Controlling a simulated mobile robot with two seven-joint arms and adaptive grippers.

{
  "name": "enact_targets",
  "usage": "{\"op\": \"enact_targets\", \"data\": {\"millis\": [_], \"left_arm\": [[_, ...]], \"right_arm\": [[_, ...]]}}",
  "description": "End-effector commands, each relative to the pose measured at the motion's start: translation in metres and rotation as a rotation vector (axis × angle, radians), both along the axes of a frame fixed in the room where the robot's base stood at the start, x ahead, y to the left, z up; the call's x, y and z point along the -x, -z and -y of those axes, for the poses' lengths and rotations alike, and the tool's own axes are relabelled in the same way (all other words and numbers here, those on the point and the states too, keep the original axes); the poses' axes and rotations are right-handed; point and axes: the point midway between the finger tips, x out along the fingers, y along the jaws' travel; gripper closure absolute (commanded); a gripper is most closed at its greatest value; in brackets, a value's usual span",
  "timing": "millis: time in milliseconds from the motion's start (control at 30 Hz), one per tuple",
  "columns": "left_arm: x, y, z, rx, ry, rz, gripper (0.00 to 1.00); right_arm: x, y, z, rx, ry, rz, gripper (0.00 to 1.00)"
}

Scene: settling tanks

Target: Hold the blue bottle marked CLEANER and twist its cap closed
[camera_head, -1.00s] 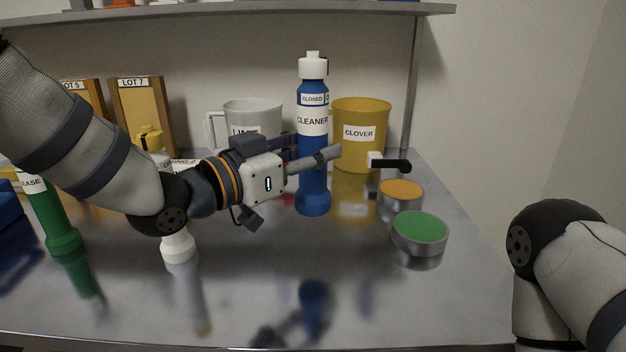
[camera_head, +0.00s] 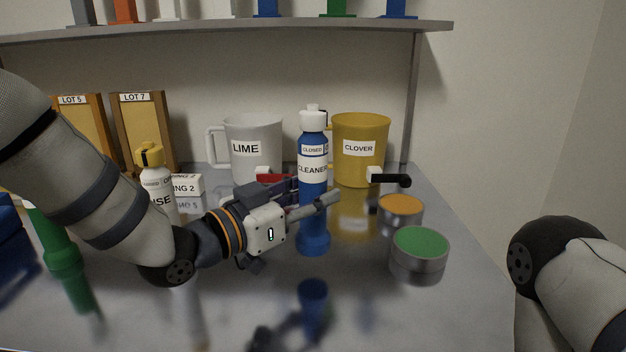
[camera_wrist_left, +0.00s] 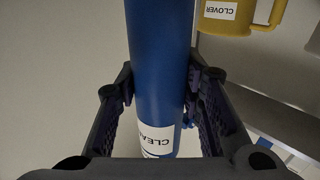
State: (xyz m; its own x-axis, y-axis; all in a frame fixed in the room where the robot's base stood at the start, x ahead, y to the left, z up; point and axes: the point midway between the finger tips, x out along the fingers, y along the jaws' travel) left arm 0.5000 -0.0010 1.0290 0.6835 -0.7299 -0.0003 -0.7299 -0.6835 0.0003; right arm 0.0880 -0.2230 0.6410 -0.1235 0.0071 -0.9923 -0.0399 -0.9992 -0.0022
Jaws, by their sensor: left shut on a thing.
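The blue bottle marked CLEANER (camera_head: 313,205) stands upright with a white cap (camera_head: 313,120) on top. A label reading CLOSED, with a partly visible second mark, sits below the cap. My left gripper (camera_head: 318,203) is shut around the bottle's body from the left. A gap between the base and its reflection shows the bottle slightly above the shiny table. In the left wrist view, the blue body (camera_wrist_left: 158,70) lies between both fingers, and its label is partly cut off. Whether the cap is fully tight cannot be told. My right gripper is out of view.
A grey LIME mug (camera_head: 252,135) and yellow CLOVER mug (camera_head: 360,125) stand behind. Orange (camera_head: 400,204) and green (camera_head: 420,242) topped round tins are at right. A white bottle (camera_head: 158,183) and green bottle (camera_head: 62,258) are left. The front table (camera_head: 400,310) is clear.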

Motion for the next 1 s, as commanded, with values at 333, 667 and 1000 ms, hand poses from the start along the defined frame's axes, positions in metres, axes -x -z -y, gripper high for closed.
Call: {"op": "enact_targets", "data": {"millis": [333,667,1000], "left_arm": [[0.000,0.027,0.000,0.000,0.000,0.001,1.00],[0.000,0.048,0.000,-0.001,0.000,0.002,1.00],[0.000,0.049,0.000,0.000,0.000,0.003,1.00]], "right_arm": [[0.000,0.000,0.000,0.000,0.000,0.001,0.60],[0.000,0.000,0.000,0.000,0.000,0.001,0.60],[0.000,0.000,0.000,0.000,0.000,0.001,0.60]]}}
